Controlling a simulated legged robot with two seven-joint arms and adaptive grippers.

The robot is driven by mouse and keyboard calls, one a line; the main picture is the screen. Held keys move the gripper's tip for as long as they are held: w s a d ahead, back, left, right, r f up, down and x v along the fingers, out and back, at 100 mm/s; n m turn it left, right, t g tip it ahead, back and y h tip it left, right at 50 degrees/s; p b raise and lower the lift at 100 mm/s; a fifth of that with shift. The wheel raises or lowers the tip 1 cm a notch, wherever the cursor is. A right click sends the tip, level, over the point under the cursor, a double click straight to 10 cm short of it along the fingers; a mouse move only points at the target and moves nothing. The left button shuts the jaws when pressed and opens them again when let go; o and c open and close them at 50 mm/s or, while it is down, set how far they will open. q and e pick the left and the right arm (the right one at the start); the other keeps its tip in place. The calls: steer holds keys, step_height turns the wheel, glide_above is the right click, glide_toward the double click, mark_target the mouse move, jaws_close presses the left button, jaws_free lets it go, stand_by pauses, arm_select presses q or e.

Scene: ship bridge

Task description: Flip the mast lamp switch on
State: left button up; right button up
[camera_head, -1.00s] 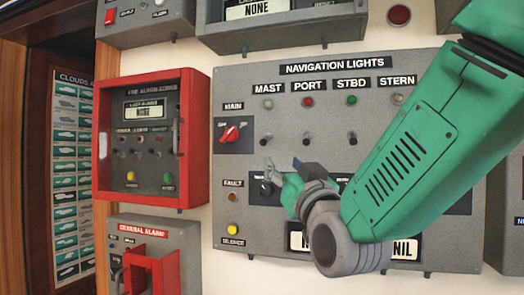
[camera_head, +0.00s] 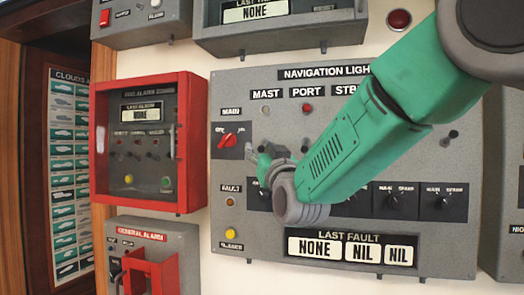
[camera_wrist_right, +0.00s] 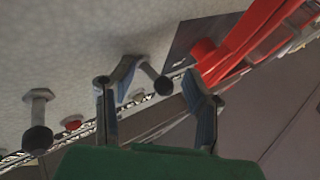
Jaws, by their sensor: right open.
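The navigation lights panel (camera_head: 230,92) fills the middle of the head view. Its mast lamp (camera_head: 265,108) is a dull, unlit-looking round light under the MAST label (camera_head: 266,94). My right gripper (camera_head: 261,152) is in front of the panel below that lamp and largely hides the mast switch there. In the right wrist view my right gripper (camera_wrist_right: 156,77) is open. The mast switch, a toggle with a dark round tip (camera_wrist_right: 163,85), stands between its fingers, near the left one; I cannot tell whether they touch. My left gripper is not in view.
The red main rotary knob (camera_head: 228,140) is just left of the gripper. Another toggle (camera_wrist_right: 37,125) shows at the left in the wrist view. A red-framed fire alarm box (camera_head: 190,120) juts out farther left. My right arm covers the panel's upper right.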

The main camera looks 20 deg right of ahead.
jaws_close()
steer(key=shift+s+r+m+g+p, duration=0.1)
steer(key=shift+r+m+g+p, duration=0.25)
steer(key=shift+p, duration=0.45)
step_height(320, 180, up, 2)
steer(key=m+g+h+p, duration=0.1)
steer(key=m+g+p, duration=0.2)
steer(key=p, duration=0.5)
steer(key=shift+s+a+r+g, duration=0.1)
steer(key=shift+g, duration=0.45)
steer(key=shift+r+m+g+p, duration=0.1)
steer(key=shift+m+g+p, duration=0.25)
steer(key=shift+g+p, duration=0.25)
steer(key=shift+r+m+g, duration=0.1)
steer(key=shift+m+g, duration=0.2)
